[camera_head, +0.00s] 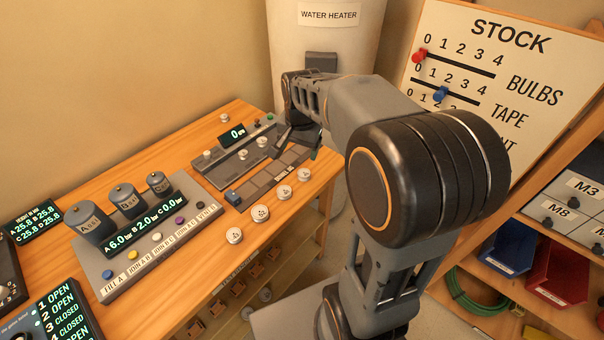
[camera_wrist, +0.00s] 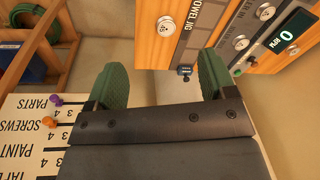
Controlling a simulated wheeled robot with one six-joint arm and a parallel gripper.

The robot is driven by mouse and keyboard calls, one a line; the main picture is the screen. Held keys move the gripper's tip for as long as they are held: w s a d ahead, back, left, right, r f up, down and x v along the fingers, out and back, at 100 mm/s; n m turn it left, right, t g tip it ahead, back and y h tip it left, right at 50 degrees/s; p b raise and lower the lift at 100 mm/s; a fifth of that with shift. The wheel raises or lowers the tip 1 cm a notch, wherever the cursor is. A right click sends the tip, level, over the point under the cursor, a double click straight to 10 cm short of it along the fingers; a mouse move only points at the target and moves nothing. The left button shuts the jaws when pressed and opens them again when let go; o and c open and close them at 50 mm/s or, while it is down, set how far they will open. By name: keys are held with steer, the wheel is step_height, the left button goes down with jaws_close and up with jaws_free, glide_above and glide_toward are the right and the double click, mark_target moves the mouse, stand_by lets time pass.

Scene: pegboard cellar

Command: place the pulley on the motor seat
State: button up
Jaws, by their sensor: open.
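I cannot tell for certain which thing is the pulley or which is the motor seat. Several silver round pieces with dark dots on top stand along the front edge of the wooden bench, among them a front piece (camera_head: 234,235), a middle piece (camera_head: 261,213) and a far piece (camera_head: 304,174). One such silver piece (camera_wrist: 172,26) shows in the wrist view. A grey panel with square plates (camera_head: 248,187) lies behind them. My gripper (camera_head: 298,142) is above the bench's far end. Its green fingers are spread with nothing between them in the wrist view (camera_wrist: 163,82).
A small blue block (camera_head: 232,198) sits at the panel's near corner. A console with three grey canisters (camera_head: 127,200) stands to the left. The water heater (camera_head: 322,45) is behind my gripper. The STOCK board (camera_head: 480,75) and a shelf with bins (camera_head: 560,270) stand right.

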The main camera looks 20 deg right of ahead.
steer(key=w+d+f+m+g, duration=0.2)
steer(key=w+d+f+m, duration=0.35)
steer(key=w, duration=0.25)
glide_above(304, 172)
steer(key=shift+m, duration=0.45)
step_height(304, 172, down, 8)
steer(key=shift+f+p, duration=0.2)
steer(key=shift+p, duration=0.25)
steer(key=shift+f+p, duration=0.7)
steer(key=shift+f, duration=2.4)
steer(key=shift+c, duration=0.4)
steer(key=c, duration=1)
